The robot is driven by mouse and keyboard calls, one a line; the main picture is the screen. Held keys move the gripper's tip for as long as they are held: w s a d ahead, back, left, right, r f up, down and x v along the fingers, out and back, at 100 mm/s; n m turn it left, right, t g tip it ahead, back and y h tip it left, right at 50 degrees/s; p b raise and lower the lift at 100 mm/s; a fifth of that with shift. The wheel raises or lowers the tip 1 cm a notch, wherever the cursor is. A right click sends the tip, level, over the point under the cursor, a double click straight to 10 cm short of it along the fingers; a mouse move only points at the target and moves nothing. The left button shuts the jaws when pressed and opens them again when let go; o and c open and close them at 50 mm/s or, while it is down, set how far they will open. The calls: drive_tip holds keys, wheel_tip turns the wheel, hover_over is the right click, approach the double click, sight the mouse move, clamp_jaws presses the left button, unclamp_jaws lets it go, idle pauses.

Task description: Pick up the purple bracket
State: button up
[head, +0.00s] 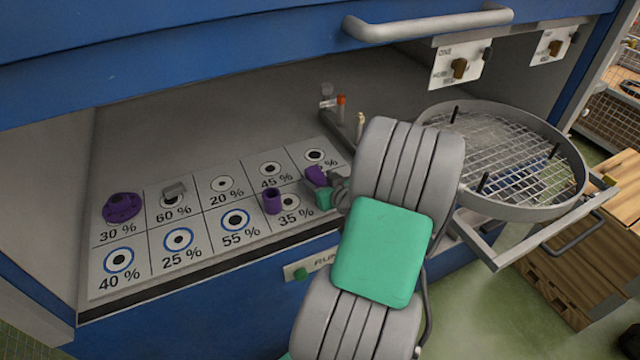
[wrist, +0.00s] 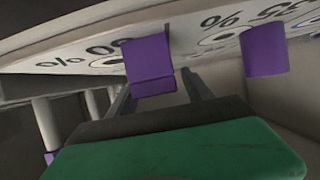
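The purple bracket (head: 317,176) is at the right end of the marked board in the head view, partly hidden by my gripper and arm. In the wrist view the purple bracket (wrist: 148,62) shows as a blocky shape between my two dark fingers. My gripper (wrist: 156,82) appears open, with a finger on each side of the bracket and a visible gap at the right finger. Contact with the left finger cannot be told. In the head view only part of my gripper (head: 325,194) shows beside the bracket.
A purple cylinder (head: 272,201) stands on the board (head: 150,245), left of the bracket; it also shows in the wrist view (wrist: 264,50). A purple flanged part (head: 122,208) and a grey bracket (head: 174,189) sit further left. A round wire-mesh basket (head: 520,160) stands at right.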

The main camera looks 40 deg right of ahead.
clamp_jaws()
idle(0.4)
